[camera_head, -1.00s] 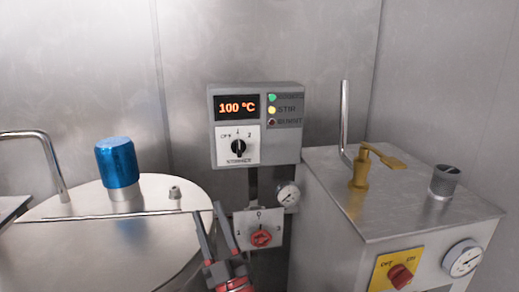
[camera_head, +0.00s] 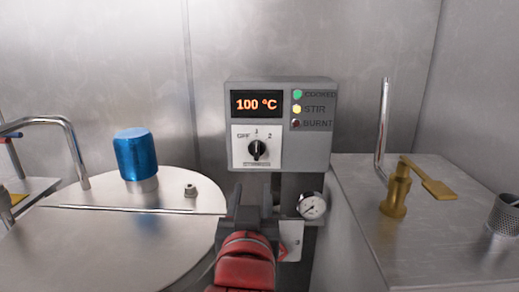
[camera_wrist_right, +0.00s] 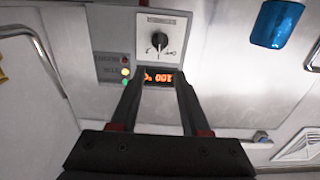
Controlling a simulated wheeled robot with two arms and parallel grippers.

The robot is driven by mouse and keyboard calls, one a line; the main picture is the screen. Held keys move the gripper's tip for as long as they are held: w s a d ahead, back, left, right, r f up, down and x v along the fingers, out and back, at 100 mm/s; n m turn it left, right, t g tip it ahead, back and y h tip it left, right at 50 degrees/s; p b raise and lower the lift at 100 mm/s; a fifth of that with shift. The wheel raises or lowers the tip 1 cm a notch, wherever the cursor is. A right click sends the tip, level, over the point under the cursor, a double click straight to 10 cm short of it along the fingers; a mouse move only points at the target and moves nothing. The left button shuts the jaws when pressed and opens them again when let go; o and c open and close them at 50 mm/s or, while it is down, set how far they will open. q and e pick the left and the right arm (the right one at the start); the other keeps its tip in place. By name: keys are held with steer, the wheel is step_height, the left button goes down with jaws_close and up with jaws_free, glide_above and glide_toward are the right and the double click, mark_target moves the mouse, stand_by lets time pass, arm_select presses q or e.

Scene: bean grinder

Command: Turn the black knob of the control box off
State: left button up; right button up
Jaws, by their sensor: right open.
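The grey control box (camera_head: 316,146) is fixed on the back wall, with a lit display reading 100 °C and the STIR light glowing yellow. Its black knob (camera_head: 257,150) sits on a white plate marked OFF, 1 and 2, its pointer apparently up towards 1. My right gripper (camera_head: 253,195) is open and empty, below the knob and apart from it in the head view. In the right wrist view, the box appears upside down and the black knob (camera_wrist_right: 159,40) lies beyond the open fingers (camera_wrist_right: 161,80). My left gripper is not in view.
A round pressure gauge (camera_head: 312,206) is right of my right gripper. A steel lid with a blue cap (camera_head: 135,156) is on the left; a steel box with a brass lever (camera_head: 396,190) is on the right.

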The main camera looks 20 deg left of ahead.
steer(key=w+p, duration=0.3)
steer(key=p, duration=0.6)
glide_toward(256, 152)
steer(key=x, duration=0.7)
steer(key=shift+w+r, duration=0.15)
steer(key=shift+w, duration=0.1)
steer(key=shift+w+a, duration=0.15)
steer(key=shift+w, duration=0.45)
jaws_close()
